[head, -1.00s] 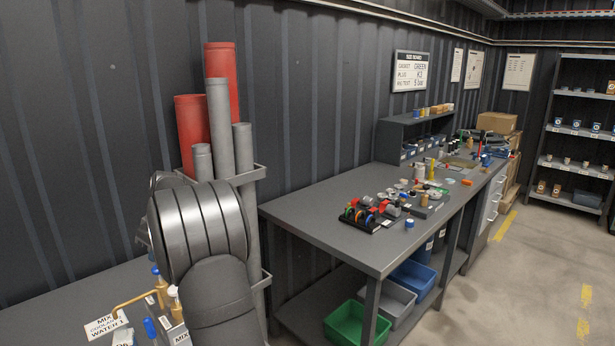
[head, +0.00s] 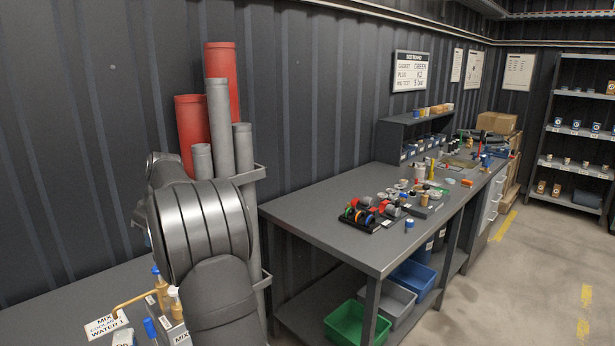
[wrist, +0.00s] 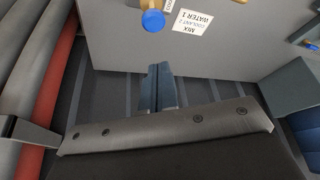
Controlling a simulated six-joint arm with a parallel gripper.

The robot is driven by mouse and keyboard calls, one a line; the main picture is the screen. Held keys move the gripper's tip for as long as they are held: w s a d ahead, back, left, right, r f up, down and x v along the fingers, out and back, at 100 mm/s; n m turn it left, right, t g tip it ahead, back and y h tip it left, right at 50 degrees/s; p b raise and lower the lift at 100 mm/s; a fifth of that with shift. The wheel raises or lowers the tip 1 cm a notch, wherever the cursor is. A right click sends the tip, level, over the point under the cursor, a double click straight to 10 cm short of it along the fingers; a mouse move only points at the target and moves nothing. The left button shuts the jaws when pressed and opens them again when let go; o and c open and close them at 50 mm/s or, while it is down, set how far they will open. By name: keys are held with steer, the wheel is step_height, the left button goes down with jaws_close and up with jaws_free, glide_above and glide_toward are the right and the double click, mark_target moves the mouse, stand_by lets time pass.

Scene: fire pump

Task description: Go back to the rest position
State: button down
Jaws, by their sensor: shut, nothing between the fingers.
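My gripper (wrist: 158,75) shows in the wrist view as two dark blue-grey fingers lying close together, with nothing between them. It is over the gap by the dark ribbed wall, just off the edge of the grey bench top (wrist: 240,55).
Grey and red pipes (head: 218,125) stand in a rack close beside my arm; they also show at the wrist view's left (wrist: 35,60). A white MIX label (head: 105,324) and blue-capped fittings sit near the arm. A long workbench (head: 320,228) with parts stands right. The floor (head: 500,280) is clear.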

mark_target(155, 267)
steer(key=shift+f, duration=3.4)
